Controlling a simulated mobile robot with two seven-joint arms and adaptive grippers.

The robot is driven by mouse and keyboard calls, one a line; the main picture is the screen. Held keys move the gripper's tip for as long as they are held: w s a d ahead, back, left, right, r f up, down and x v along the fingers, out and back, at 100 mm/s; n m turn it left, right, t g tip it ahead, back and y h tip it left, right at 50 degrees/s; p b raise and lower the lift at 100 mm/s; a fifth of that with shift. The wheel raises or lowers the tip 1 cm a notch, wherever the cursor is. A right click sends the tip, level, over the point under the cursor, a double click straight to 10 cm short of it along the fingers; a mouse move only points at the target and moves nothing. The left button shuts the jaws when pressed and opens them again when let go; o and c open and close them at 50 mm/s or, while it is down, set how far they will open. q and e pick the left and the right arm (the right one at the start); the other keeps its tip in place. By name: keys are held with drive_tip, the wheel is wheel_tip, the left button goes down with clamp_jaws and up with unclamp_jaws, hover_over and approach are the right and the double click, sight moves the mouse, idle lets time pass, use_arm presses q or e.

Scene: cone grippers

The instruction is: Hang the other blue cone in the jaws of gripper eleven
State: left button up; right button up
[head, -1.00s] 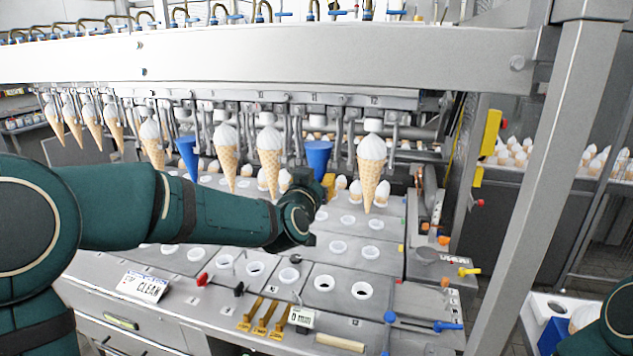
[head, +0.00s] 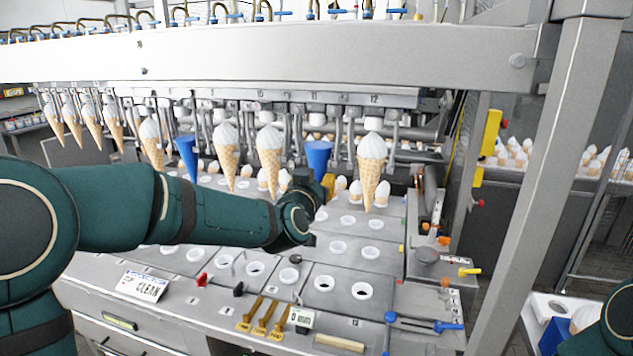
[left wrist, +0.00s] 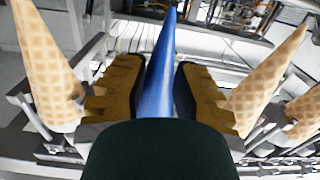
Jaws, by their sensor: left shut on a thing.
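My left gripper (head: 322,183) is shut on a blue cone (head: 318,155), wide end up and tip down. The left wrist view shows the same blue cone (left wrist: 162,75) upright between its two brown finger pads (left wrist: 155,90). The cone's wide end is up at the overhead jaws under the mark 11 (head: 316,97), between two wafer cones. I cannot tell whether those jaws touch or grip it. Another blue cone (head: 187,155) hangs further left in the row. My right gripper is out of view; only part of my right arm shows at the lower right.
Wafer cones with white tops hang on both sides, the nearest being the right one (head: 371,165) and the left one (head: 269,155). Below is a grey deck (head: 310,255) with round holes. A white box (head: 540,310) stands at the lower right. A metal post (head: 540,180) rises on the right.

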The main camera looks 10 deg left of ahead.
use_arm(q)
drive_tip(key=shift+f+b, duration=0.45)
drive_tip(key=shift+b, duration=0.05)
idle(0.7)
drive_tip(key=o, duration=1.3)
drive_tip(key=shift+o, duration=0.2)
drive_tip(key=s+b, duration=0.1)
drive_tip(key=s, duration=0.8)
drive_tip(key=shift+a+b, duration=0.15)
drive_tip(key=shift+b, duration=0.2)
idle(0.5)
